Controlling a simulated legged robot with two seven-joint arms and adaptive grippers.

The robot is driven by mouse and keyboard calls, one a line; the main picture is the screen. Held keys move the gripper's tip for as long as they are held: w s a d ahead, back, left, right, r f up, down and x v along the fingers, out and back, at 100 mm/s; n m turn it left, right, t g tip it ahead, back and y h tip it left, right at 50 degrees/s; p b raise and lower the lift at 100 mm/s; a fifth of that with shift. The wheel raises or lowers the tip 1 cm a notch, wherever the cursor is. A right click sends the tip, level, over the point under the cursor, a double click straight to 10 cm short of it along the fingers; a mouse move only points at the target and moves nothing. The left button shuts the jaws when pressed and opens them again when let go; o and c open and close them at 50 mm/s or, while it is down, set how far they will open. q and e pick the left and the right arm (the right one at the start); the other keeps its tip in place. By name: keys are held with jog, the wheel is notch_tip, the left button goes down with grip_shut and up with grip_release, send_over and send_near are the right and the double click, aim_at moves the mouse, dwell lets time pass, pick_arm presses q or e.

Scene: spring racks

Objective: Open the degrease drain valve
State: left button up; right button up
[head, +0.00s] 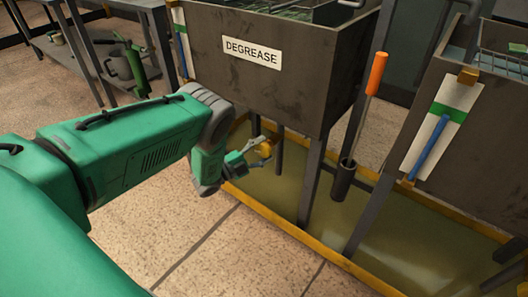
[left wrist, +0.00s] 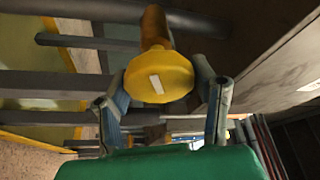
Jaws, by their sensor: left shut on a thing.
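The degrease tank (head: 262,58) is a dark metal tank with a white DEGREASE label, standing on legs at the upper middle of the head view. Its drain valve (head: 266,149) is a small yellow part low under the tank. In the left wrist view the valve shows as a round yellow knob (left wrist: 158,77) with a white mark on its face and a yellow stem behind it. My left gripper (head: 258,150) reaches under the tank's front. Its two fingers (left wrist: 163,95) are shut on the knob, one on each side. My right gripper is not in view.
A yellow-edged basin (head: 300,235) with murky liquid lies under the tanks. An orange-handled tool (head: 376,74) stands in a dark holder (head: 343,180) right of the tank. A second tank (head: 480,130) with a blue-tubed gauge (head: 432,140) stands at right. A shelf (head: 85,60) stands back left.

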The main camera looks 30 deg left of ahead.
pick_arm(q)
jog(key=n, duration=0.2)
jog(key=n+t+y, duration=0.1)
jog(key=n+t+b, duration=0.1)
jog(key=n, duration=0.1)
jog(key=shift+s+a+f+n, duration=0.1)
jog(key=shift+a+f+n, duration=0.1)
jog(key=shift+a+n, duration=0.1)
jog(key=n+t+y, duration=0.1)
jog(key=n+y, duration=0.1)
jog(key=n, duration=0.3)
jog(key=shift+d+f+n+t+y+b, duration=0.1)
jog(key=shift+n+t+y+b, duration=0.2)
jog(key=shift+n+y, duration=0.15)
jog(key=o, duration=1.1)
jog(key=shift+c, duration=0.2)
jog(key=shift+o, duration=0.5)
